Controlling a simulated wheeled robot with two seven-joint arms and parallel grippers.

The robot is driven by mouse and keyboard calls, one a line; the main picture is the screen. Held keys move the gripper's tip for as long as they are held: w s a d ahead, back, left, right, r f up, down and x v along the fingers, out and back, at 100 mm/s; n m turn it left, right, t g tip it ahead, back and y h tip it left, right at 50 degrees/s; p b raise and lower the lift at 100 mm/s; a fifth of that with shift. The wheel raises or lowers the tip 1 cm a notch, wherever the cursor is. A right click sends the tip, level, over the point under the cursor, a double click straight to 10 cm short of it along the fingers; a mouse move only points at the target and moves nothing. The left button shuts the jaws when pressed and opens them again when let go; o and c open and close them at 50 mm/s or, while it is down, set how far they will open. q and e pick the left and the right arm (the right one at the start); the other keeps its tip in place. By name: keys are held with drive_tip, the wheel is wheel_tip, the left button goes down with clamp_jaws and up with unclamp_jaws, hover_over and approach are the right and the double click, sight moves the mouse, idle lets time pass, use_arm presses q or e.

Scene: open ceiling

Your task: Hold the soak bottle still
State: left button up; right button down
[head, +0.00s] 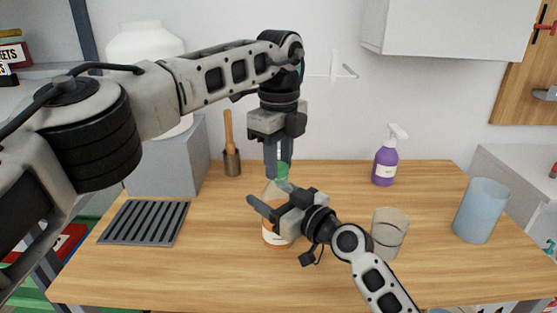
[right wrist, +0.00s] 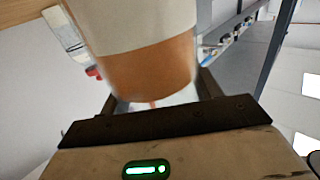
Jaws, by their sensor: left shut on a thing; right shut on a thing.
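The soak bottle (head: 270,234) stands on the wooden table, clear with a white and orange label. Its body is partly hidden behind my right gripper. My right gripper (head: 264,194) is shut around the upper body of the bottle. The right wrist view shows the bottle's label (right wrist: 150,65) between the fingers. My left gripper (head: 277,174) points straight down above it, shut on the green cap (head: 283,170) at the bottle's top. I cannot tell whether the cap still touches the neck.
A blue tumbler (head: 481,210) and a purple spray bottle (head: 385,166) stand farther right. A dark ribbed mat (head: 145,223) lies at left; a wooden-handled tool in a holder (head: 232,162) stands behind.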

sight(279, 166)
use_arm(q)
drive_tip(key=n, duration=0.7)
drive_tip(key=shift+r, duration=0.25)
drive_tip(key=shift+r, duration=0.9)
drive_tip(key=shift+r, duration=2)
use_arm(e)
drive_tip(key=shift+c, duration=1.2)
unclamp_jaws()
drive_tip(key=shift+d, duration=0.1)
